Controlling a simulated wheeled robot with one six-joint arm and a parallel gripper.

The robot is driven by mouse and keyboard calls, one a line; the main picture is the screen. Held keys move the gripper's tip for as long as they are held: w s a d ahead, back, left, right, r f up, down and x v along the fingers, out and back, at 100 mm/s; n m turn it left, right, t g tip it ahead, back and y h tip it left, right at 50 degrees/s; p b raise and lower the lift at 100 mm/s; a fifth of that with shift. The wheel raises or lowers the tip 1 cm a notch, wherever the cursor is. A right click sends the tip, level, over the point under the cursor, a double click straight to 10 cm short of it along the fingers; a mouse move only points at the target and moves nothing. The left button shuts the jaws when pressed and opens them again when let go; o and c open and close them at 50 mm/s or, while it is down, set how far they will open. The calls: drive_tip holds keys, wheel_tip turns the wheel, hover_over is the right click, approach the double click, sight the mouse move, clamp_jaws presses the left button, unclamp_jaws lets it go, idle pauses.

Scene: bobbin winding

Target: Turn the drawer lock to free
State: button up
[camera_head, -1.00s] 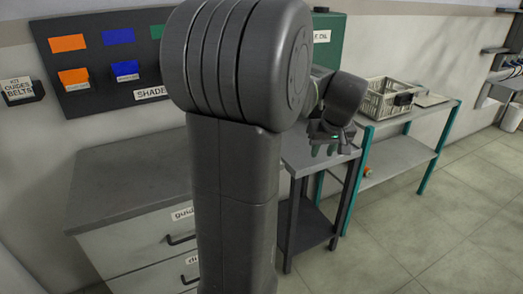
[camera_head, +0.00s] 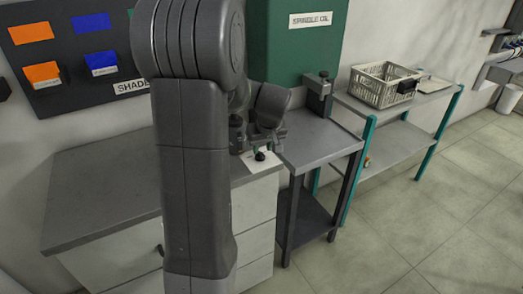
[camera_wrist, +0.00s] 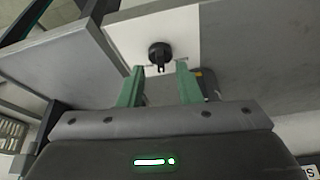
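The drawer lock is a black round knob (camera_head: 260,155) with a small tab, on a white plate (camera_head: 247,163) at the upper right end of the drawer cabinet (camera_head: 100,190). In the wrist view the knob (camera_wrist: 159,53) is on the white plate (camera_wrist: 185,25), its tab pointing down the picture; the small marks there are unreadable. My gripper (camera_wrist: 158,80) is open and empty, its green fingers apart and just short of the knob, one towards each side. In the head view my arm hides part of the cabinet and most of my gripper (camera_head: 252,145).
A dark side table (camera_head: 320,140) with a grey bracket (camera_head: 318,92) stands right of the cabinet. A green cabinet (camera_head: 290,55) is behind. A teal-legged shelf (camera_head: 395,140) holds a basket (camera_head: 375,90). Floor at right is clear.

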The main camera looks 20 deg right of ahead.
sight(259, 154)
drive_tip(key=shift+x, duration=1.5)
clamp_jaws()
drive_tip(key=shift+m, duration=0.3)
drive_tip(key=m, duration=0.1)
drive_tip(key=m+h, duration=0.1)
drive_tip(key=m, duration=0.1)
drive_tip(key=shift+w+a, duration=0.15)
drive_tip(key=shift+a, duration=0.15)
drive_tip(key=shift+w+a+m+g+h+b, duration=0.1)
drive_tip(key=shift+m+g+h+b, duration=0.1)
drive_tip(key=shift+m+h+b, duration=0.5)
drive_tip(key=shift+a+m+g+h+b, duration=0.15)
drive_tip(key=shift+m+b, duration=0.25)
drive_tip(key=shift+m, duration=0.7)
drive_tip(key=shift+d, duration=0.1)
